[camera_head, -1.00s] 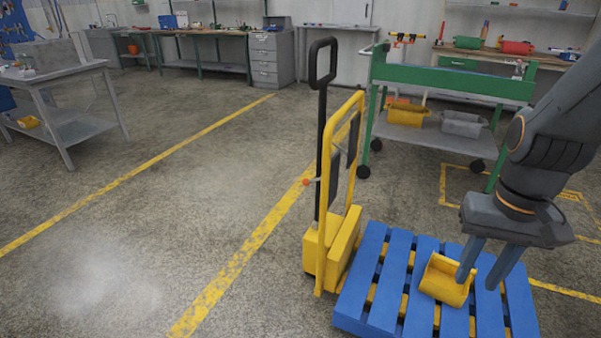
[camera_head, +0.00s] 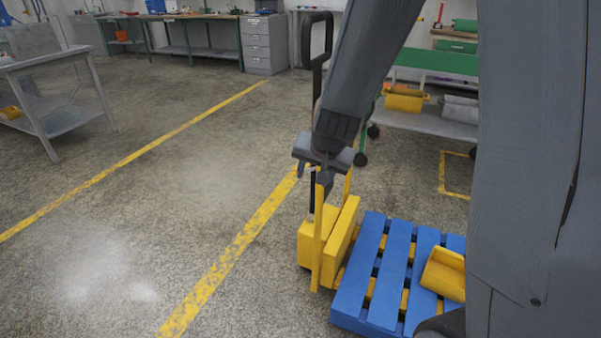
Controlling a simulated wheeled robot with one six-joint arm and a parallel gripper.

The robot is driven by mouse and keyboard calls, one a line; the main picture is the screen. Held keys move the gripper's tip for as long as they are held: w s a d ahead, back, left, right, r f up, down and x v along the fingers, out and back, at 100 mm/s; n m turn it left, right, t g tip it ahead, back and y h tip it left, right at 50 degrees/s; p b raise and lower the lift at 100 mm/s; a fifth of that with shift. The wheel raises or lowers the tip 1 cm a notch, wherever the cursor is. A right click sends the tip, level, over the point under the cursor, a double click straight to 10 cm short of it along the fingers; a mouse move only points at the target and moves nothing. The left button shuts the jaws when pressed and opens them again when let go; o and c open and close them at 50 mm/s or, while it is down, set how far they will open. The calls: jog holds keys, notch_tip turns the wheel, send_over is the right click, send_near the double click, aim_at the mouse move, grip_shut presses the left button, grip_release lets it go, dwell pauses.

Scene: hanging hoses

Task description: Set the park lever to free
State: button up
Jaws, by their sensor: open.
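The yellow pallet truck (camera_head: 321,245) stands left of the blue pallet, with a black handle (camera_head: 318,40) rising upright. My gripper (camera_head: 324,188) points down in front of the truck's upright frame, at about the middle of its height. Its fingers overlap edge-on in this view and look empty; it is open. The park lever, a small arm with an orange-red knob on the mast in the earlier view, is hidden behind my gripper now. I cannot tell whether the fingers touch it or what position it has.
The blue pallet (camera_head: 394,263) carries a yellow curved piece (camera_head: 445,273) at right, partly covered by my arm. A grey table (camera_head: 60,65) is at left. The floor left of the truck is clear.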

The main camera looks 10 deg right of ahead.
aim_at(312, 169)
jog(key=w+a+f+m+t+h+b, duration=0.2)
jog(key=w+a+f, duration=0.15)
jog(key=w, duration=0.25)
jog(key=w+a+f+m+t+h+b, duration=0.2)
jog(key=w+f, duration=0.3)
jog(key=w, duration=0.2)
jog(key=w+d+f+m+t+h+b, duration=0.2)
jog(key=w+d+f+m+h+b, duration=0.1)
jog(key=w, duration=0.4)
jog(key=w+d+f+m+t+h+b, duration=0.1)
jog(key=w+d+f+m+h+b, duration=0.2)
jog(key=w+d+b, duration=0.3)
jog(key=shift+w+d+f+t+h+b, duration=0.2)
jog(key=shift+w+f+t+h+b, duration=0.2)
jog(key=shift+w+f+h+b, duration=0.35)
jog(key=shift+s+f, duration=0.15)
grip_shut()
